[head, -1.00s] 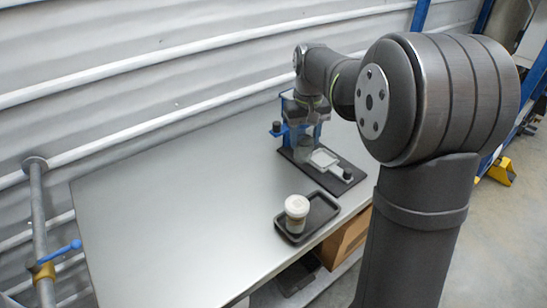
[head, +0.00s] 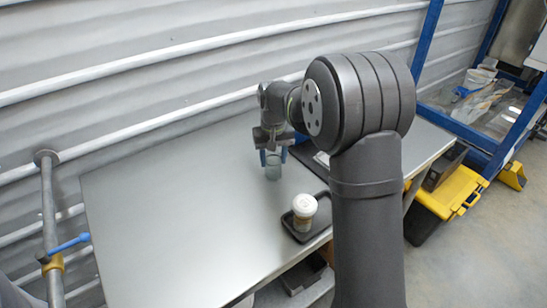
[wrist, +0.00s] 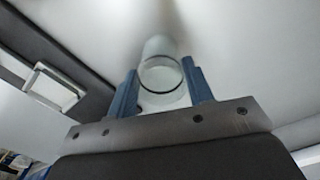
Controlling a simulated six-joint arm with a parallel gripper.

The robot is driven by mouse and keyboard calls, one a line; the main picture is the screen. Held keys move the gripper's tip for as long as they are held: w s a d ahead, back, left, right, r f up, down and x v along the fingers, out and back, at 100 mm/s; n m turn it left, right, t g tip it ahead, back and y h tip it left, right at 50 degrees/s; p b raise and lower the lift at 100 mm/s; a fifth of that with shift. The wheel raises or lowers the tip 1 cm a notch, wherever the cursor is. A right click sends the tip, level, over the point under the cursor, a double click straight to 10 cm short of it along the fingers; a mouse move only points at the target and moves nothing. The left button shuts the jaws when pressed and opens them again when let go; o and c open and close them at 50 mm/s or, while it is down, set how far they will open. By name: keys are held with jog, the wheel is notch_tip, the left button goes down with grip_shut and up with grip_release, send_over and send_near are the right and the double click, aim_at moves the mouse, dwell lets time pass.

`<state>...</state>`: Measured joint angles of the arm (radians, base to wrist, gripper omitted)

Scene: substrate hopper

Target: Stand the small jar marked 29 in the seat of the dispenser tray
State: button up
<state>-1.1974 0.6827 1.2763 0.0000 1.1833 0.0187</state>
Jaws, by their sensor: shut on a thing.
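My gripper (head: 272,157) is shut on a clear, pale small jar (head: 273,172) over the bare table, left of the dispenser. In the wrist view, the jar (wrist: 163,75) sits between my two blue fingers (wrist: 160,88). I cannot read a number on it, nor tell whether its bottom touches the table. The dispenser's dark base (wrist: 88,70) and its pale square tray frame (wrist: 50,90) show at the left of the wrist view, apart from the jar. In the head view my arm hides most of the dispenser; a pale bit of the tray (head: 321,158) shows.
A white-lidded jar (head: 304,208) stands in a black tray (head: 318,228) near the table's front edge. The table (head: 190,220) is bare on the left. A yellow case (head: 447,197) stands beyond the table at right.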

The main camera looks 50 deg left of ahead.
jog(key=shift+f, duration=0.25)
jog(key=o, duration=0.9)
jog(key=shift+o, duration=0.4)
notch_tip(320, 180, up, 12)
jog(key=shift+r, duration=0.2)
